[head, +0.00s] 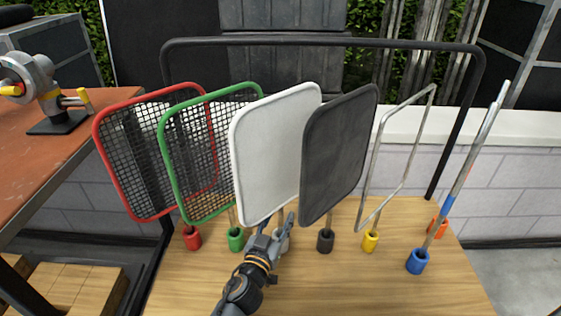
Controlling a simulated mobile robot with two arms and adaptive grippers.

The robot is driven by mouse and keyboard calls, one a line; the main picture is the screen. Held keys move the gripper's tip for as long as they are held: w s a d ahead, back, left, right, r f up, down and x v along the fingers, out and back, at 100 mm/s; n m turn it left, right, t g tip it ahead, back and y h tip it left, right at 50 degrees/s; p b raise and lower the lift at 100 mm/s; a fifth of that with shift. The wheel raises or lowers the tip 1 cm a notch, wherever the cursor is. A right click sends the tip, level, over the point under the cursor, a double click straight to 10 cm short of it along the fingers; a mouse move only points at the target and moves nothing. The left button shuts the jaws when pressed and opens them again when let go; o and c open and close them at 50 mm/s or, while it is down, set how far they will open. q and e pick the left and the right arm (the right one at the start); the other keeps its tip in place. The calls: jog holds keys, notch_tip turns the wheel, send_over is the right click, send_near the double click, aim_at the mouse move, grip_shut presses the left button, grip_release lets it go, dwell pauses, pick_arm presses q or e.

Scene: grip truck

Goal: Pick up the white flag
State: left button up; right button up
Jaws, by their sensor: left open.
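The white flag (272,150) is a white rectangular panel with rounded corners. It stands upright and slightly tilted in the middle of a row of similar flags on a wooden surface (330,285). My left gripper (277,222) is just below the white flag's lower edge, with its fingers open around or beside the short stem; I cannot tell which. The gripper partly hides the stem and its light holder (283,240). My right gripper is not in view.
Left of the white flag stand a red-framed mesh flag (120,150) and a green-framed one (190,165). A dark flag (340,155) stands close on its right, then an open wire frame (378,150) and rods in a blue holder (418,261). A black rail (320,41) runs behind.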

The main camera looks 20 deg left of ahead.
pick_arm(q)
jog(key=shift+w+f, duration=0.1)
jog(key=shift+w, duration=0.7)
grip_shut()
